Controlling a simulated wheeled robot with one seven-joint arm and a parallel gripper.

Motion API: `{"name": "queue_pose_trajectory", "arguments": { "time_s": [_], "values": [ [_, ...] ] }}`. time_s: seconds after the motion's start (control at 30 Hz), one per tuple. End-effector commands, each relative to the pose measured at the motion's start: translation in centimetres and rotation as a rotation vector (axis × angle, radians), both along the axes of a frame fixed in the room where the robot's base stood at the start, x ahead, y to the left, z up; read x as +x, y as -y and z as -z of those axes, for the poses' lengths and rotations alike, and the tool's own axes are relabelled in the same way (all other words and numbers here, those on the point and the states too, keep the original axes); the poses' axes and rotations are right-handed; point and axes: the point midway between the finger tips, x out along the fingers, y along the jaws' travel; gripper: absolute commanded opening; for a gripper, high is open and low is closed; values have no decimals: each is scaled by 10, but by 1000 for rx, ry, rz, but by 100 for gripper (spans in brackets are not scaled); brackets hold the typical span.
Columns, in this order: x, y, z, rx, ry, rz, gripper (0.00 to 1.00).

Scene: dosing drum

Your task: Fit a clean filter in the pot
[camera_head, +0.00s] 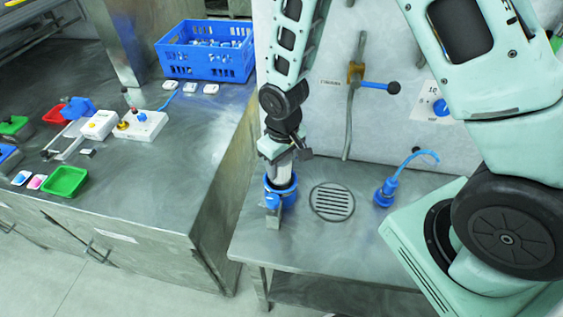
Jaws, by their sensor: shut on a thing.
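The blue pot (288,198) stands upright at the left side of the metal bench, with a small grey metal piece at its front. My gripper (279,157) points down over the pot and is shut on a pale grey cylinder, seemingly the filter (281,173). The lower end of the filter is within the pot's opening, and its bottom is hidden by the pot wall. I cannot tell whether it touches the pot's floor.
A round drain grate (332,202) lies right of the pot. A blue fitting with a curved hose (385,193) stands farther right. A valve with a blue lever (375,86) is on the back wall. A blue crate (207,62) of small parts and a green tray (65,182) are on the left bench.

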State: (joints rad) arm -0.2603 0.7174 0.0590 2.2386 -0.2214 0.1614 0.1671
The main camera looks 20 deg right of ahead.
Motion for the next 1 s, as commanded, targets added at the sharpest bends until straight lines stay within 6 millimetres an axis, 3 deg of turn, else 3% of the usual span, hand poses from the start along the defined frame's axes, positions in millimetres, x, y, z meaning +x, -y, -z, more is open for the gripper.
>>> {"name": "queue_pose_trajectory", "arguments": {
  "time_s": [1.0],
  "values": [
    [0, 0, 16, 0, 0, 0, 4]
  ]
}}
